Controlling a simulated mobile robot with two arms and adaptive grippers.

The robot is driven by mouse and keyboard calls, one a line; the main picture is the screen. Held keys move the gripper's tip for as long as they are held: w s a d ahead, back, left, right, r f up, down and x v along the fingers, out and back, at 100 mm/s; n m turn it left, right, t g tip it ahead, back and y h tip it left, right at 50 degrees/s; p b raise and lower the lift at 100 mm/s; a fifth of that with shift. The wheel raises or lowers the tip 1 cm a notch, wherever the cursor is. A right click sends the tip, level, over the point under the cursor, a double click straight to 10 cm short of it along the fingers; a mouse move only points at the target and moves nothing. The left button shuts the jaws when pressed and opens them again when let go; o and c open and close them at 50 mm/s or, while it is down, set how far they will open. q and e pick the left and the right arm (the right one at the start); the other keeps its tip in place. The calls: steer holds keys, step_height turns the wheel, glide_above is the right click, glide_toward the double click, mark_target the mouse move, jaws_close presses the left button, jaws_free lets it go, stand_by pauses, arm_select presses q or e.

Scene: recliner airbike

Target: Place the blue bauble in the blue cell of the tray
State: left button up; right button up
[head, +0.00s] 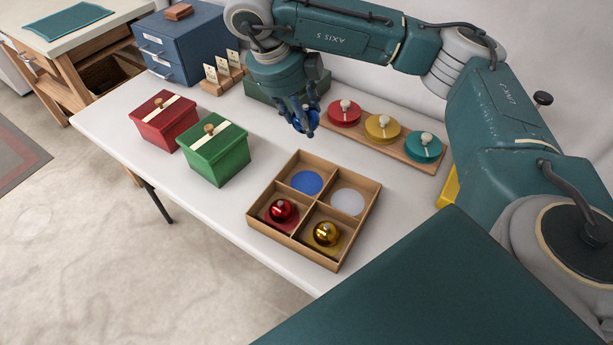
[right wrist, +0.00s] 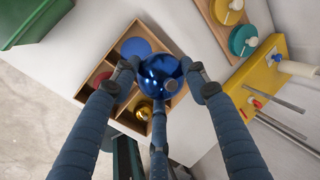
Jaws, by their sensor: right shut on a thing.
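The blue bauble (right wrist: 160,75) is shiny and round and sits between the fingers of my right gripper (right wrist: 163,82). In the head view my right gripper (head: 303,115) is shut on the blue bauble (head: 306,121), held above the table behind the tray. The brown tray (head: 341,253) has a divider making cells with coloured discs. Its blue cell (head: 307,182) is at the back left and is empty. A red bauble (head: 282,210) lies in the front left cell and a gold bauble (head: 326,233) in the front right cell. My left gripper is not in view.
The tray's white cell (head: 347,201) is empty. A red box (head: 163,120) and a green box (head: 216,153) stand left of the tray. A board (head: 409,157) with several knobbed discs lies to the right, near a yellow object (head: 448,187).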

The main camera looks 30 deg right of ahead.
steer(key=shift+d+f+m, duration=0.15)
steer(key=shift+f+m, duration=0.05)
steer(key=shift+m, duration=0.1)
step_height(320, 180, down, 14)
steer(key=shift+f+b, duration=0.25)
steer(key=shift+b, duration=0.25)
step_height(320, 180, down, 5)
steer(key=o, duration=0.5)
steer(key=shift+o, duration=0.2)
